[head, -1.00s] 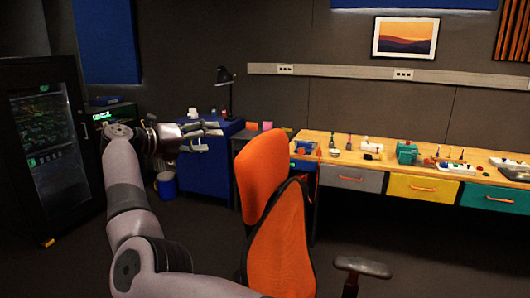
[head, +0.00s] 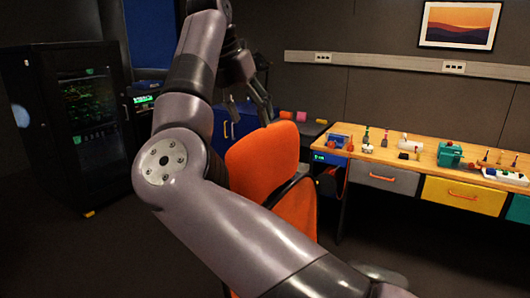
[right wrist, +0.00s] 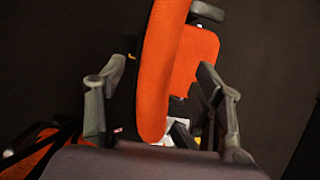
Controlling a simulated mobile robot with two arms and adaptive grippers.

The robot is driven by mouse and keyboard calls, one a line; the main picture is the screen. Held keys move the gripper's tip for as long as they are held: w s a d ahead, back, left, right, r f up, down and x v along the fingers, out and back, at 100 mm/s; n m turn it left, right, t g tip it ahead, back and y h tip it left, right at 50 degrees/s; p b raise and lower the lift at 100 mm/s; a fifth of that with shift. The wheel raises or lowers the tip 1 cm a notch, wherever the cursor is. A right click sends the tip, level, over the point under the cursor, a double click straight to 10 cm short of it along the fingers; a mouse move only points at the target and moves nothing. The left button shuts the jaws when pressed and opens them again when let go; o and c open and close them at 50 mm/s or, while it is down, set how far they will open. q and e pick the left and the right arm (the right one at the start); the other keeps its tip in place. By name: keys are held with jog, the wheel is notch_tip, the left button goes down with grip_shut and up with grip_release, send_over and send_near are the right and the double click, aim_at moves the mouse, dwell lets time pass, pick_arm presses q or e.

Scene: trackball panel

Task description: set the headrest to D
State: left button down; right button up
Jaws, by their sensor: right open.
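An orange office chair stands in front of me. Its upper orange panel (head: 264,152), perhaps the headrest or backrest, rises below my right gripper (head: 264,100). In the right wrist view an orange panel (right wrist: 160,75) lies edge-on between the open fingers of my right gripper (right wrist: 163,85), with visible room on both sides. Another orange part (right wrist: 198,60), likely the seat, shows beyond it. I cannot see any letter marks or a D setting. My right arm covers the lower left of the chair in the head view. My left gripper is out of view.
A wooden workbench (head: 400,155) with drawers and small items runs along the back right. A black glass-door cabinet (head: 90,115) stands at the left. A blue cabinet (head: 232,124) is partly hidden behind my arm. A black armrest (head: 289,185) sticks out beside the chair.

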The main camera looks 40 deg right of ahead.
aim_at(260, 134)
jog(key=x, duration=0.7)
jog(key=shift+s+d+f, duration=0.15)
jog(key=shift+d+f, duration=0.05)
jog(key=shift+d, duration=0.15)
jog(key=shift+x, duration=1.2)
jog(key=shift+d+f, duration=0.25)
jog(key=shift+f, duration=0.3)
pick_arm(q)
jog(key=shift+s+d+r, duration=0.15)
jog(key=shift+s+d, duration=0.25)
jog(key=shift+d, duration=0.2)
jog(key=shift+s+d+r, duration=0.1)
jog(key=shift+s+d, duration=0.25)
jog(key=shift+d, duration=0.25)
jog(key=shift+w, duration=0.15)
pick_arm(e)
jog(key=shift+c, duration=0.4)
grip_shut()
pick_arm(q)
jog(key=shift+p, duration=0.3)
pick_arm(e)
jog(key=shift+r, duration=0.1)
